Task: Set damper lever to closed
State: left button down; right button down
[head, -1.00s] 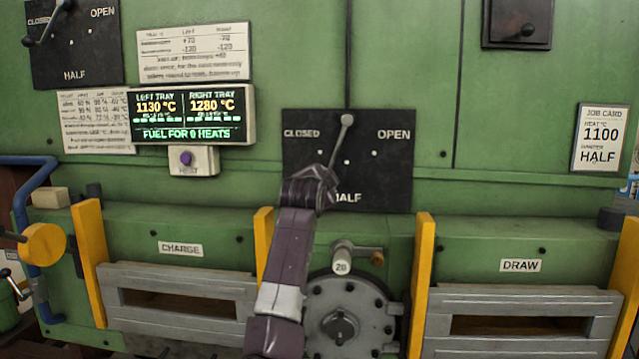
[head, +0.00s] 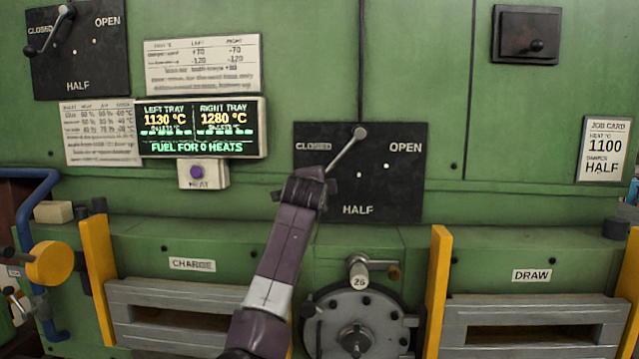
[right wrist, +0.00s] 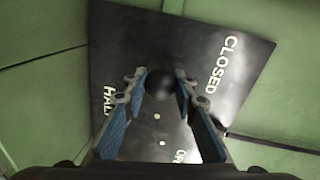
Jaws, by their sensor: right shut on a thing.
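The damper lever (head: 345,150) is a pale rod on the black centre panel (head: 398,195), marked CLOSED, HALF and OPEN. It runs from its top pivot down and left, between the HALF and CLOSED labels. My right gripper (head: 308,184) is at its lower end, below the CLOSED label, and covers that end. In the right wrist view the right gripper (right wrist: 161,82) is shut on the lever's round black knob (right wrist: 160,89), with a blue-padded finger on each side. My left gripper is not in view.
A second lever panel (head: 90,65) is at upper left. A lit display (head: 200,128) with a purple button (head: 197,172) is left of the centre panel. The job card (head: 604,149) reads HALF. A round flanged cover (head: 330,318) and yellow posts (head: 437,280) stand below.

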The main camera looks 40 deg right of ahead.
jog(key=shift+w+a+r, duration=0.1)
jog(key=shift+a+r, duration=0.05)
jog(key=shift+r, duration=0.1)
jog(key=c, duration=1.8)
grip_release()
jog(key=shift+o, duration=1.3)
jog(key=shift+w+f, duration=0.2)
jog(key=shift+w, duration=0.1)
jog(key=shift+s, duration=0.1)
jog(key=shift+s+a, duration=0.2)
jog(key=shift+s, duration=0.1)
jog(key=v, duration=1.1)
jog(key=shift+a, duration=0.15)
